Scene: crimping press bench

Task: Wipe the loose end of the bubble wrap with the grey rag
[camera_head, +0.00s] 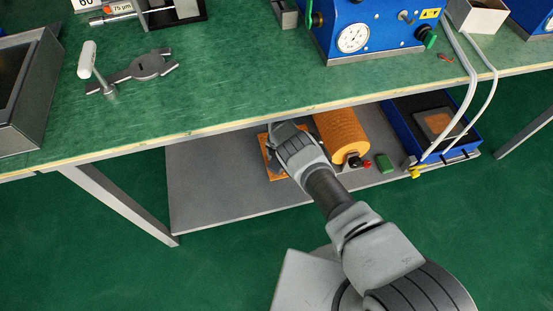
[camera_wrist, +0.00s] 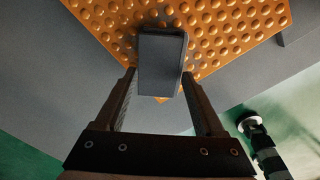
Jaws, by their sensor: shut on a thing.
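The orange bubble wrap is a thick roll (camera_head: 341,132) lying on the lower shelf under the bench. A flat orange piece, its loose end (camera_head: 273,169), shows to the left of the roll; my gripper hides part of it. In the wrist view the loose end (camera_wrist: 231,30) fills the top, covered in round bubbles and ending in a corner. My gripper (camera_wrist: 159,76) is shut on the grey rag (camera_wrist: 161,62), which shows as a dark grey block between the fingers. The rag is over the loose end, near its corner; I cannot tell whether they touch.
The green bench top (camera_head: 220,95) overhangs the grey shelf (camera_head: 205,190). White cables (camera_head: 466,85) hang at the right. The shelf's left part is clear.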

